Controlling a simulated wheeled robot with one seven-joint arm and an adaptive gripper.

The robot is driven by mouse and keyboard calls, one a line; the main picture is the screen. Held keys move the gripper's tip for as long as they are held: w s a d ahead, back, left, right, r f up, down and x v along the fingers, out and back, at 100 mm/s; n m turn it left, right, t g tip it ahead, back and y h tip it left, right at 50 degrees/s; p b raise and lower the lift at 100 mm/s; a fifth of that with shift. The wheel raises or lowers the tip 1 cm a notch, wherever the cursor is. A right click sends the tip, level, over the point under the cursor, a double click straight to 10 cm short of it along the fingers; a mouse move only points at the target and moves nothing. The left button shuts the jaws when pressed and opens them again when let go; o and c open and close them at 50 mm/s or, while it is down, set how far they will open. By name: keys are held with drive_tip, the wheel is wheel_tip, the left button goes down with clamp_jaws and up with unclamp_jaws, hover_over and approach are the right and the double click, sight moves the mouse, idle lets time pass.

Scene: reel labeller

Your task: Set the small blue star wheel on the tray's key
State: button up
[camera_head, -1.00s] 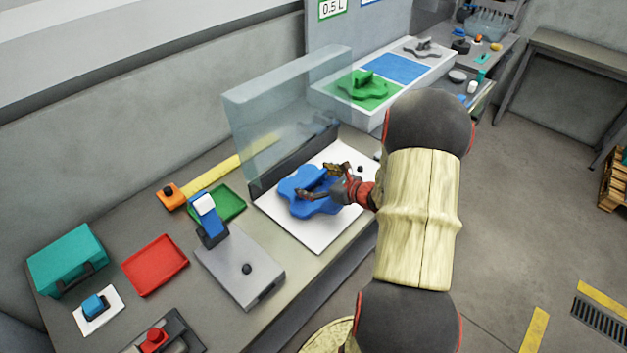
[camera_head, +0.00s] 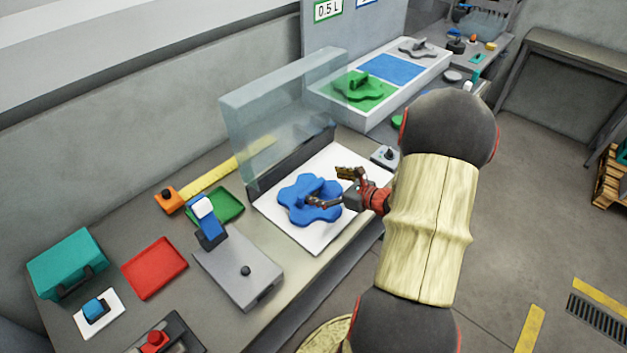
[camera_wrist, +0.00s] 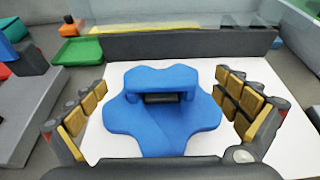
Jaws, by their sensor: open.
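The blue star wheel (camera_head: 309,199) lies flat on the white tray (camera_head: 318,239). It has rounded lobes and a raised blue bridge-like handle. In the wrist view the blue star wheel (camera_wrist: 163,125) sits between my open fingers, and a dark piece shows under its handle. My gripper (camera_head: 335,188) is open and empty at the wheel's right side, its fingers apart from the handle. In the wrist view my gripper (camera_wrist: 165,105) has one padded finger on each side. The tray's key is not clearly visible; I cannot tell whether the wheel is seated on it.
A clear guard (camera_head: 280,110) on a dark ledge stands behind the tray. A green star wheel (camera_head: 357,85) and a grey one (camera_head: 418,47) lie on the white rack with a blue panel (camera_head: 396,68). A grey box (camera_head: 240,268) stands left of the tray.

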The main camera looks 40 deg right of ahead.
drive_tip(key=v, duration=0.6)
drive_tip(key=a+r+n+g+y, duration=0.3)
drive_tip(key=a+r+n+g, duration=0.15)
drive_tip(key=a+n, duration=0.65)
drive_tip(key=a+r+n+g+y, duration=0.25)
drive_tip(key=a+r+n, duration=0.35)
drive_tip(key=a, duration=0.9)
drive_tip(key=s+a+r+n+h, duration=0.6)
drive_tip(key=s+r+n, duration=0.3)
drive_tip(key=n, duration=0.9)
drive_tip(key=shift+s+g+p, duration=0.4)
drive_tip(key=shift+s+p, duration=0.05)
drive_tip(key=shift+s, duration=0.15)
drive_tip(key=shift+r+h, duration=0.15)
drive_tip(key=shift+h, duration=0.1)
drive_tip(key=shift+c, duration=0.8)
